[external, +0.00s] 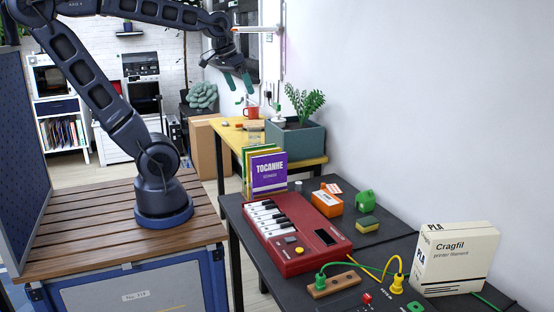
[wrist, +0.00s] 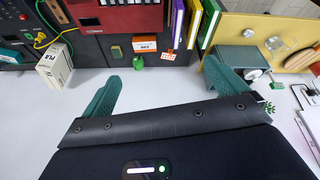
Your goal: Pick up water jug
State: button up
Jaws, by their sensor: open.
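I cannot clearly make out a water jug. In the wrist view a small clear glass-like thing (wrist: 248,33) stands on the yellow table (wrist: 232,28), with another clear round thing (wrist: 275,43) beside it; either could be the jug, but they are too small to tell. My gripper (external: 238,83) is in the air above and behind the yellow table in the external view, pointing down. Its two teal fingers are spread with nothing between them; they also show in the wrist view (wrist: 162,77).
The yellow table also bears a red mug (external: 251,112) and a grey-green planter (external: 296,140) with a leafy plant. The dark table (external: 370,245) in front holds a red keyboard (external: 297,237), upright books (external: 268,172), a filament box (external: 455,260) and small items. A white wall runs along the right.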

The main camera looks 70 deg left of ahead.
jog(key=w+a+r+n+g, duration=0.1)
jog(key=w+a+r+n, duration=0.1)
jog(key=w+a+n, duration=0.85)
jog(key=w+a+f+n+g, duration=0.1)
jog(key=w+a+f, duration=0.1)
jog(key=w+a, duration=0.6)
jog(key=w+a+f+n, duration=0.1)
jog(key=w+a+f, duration=0.2)
jog(key=w+a, duration=0.45)
jog(key=n+g, duration=0.2)
jog(key=n, duration=0.8)
send_over(253, 129)
jog(key=w+a, duration=0.2)
jog(key=a, duration=0.1)
notch_tip(253, 129, down, 22)
jog(key=shift+n, duration=0.25)
jog(key=shift+s+a+f, duration=0.1)
jog(key=shift+a+f, duration=0.1)
jog(key=shift+f, duration=1.65)
jog(key=shift+s+a+f, duration=0.1)
jog(key=shift+a+f, duration=0.05)
jog(key=shift+f, duration=1.75)
jog(key=shift+s+a+f, duration=0.1)
jog(key=shift+a+f, duration=0.1)
jog(key=shift+f, duration=1.65)
